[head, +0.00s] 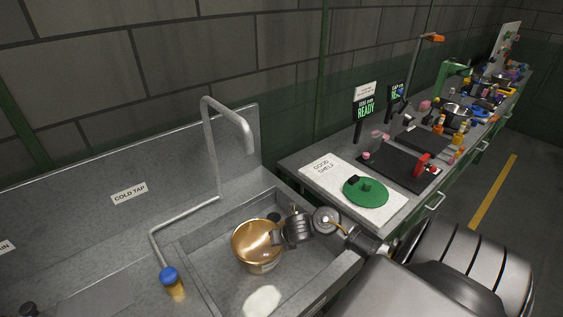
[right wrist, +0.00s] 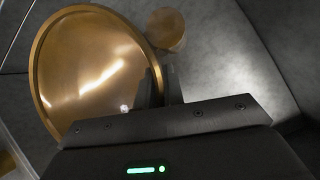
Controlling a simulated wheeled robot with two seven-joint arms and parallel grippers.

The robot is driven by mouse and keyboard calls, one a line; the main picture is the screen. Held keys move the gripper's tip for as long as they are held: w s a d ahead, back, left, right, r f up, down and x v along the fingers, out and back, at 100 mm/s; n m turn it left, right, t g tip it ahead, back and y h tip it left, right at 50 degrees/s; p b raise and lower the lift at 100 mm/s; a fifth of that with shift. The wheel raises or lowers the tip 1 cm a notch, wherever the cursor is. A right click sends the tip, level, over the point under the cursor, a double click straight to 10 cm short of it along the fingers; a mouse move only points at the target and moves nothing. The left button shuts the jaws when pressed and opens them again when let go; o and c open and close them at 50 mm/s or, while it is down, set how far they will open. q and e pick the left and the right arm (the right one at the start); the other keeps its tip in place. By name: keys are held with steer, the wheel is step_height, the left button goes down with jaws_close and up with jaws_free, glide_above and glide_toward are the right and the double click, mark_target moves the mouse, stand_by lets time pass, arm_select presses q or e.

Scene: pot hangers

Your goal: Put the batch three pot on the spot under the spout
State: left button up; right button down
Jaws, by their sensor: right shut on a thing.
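A brass-coloured pot (head: 258,247) is at the sink basin, its open top facing up. A small pale label on its side is too small to read. My right gripper (head: 284,235) is shut on the pot's right side, at the rim or a handle there. In the right wrist view the pot (right wrist: 90,70) shows its shiny, empty-looking inside, with my right gripper (right wrist: 160,88) at its edge. I cannot tell whether the pot touches the basin floor. The tap spout (head: 249,145) arches above the basin, behind the pot. My left gripper is out of view.
A white patch (head: 262,301) lies on the basin floor, nearer than the pot. The bench beyond is crowded.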

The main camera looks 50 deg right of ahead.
steer(key=c, duration=1.5)
jaws_free()
steer(key=p+v, duration=0.5)
steer(key=v, duration=0.7)
steer(key=shift+p, duration=0.3)
steer(key=shift+s+f, duration=0.1)
steer(key=shift+s, duration=0.05)
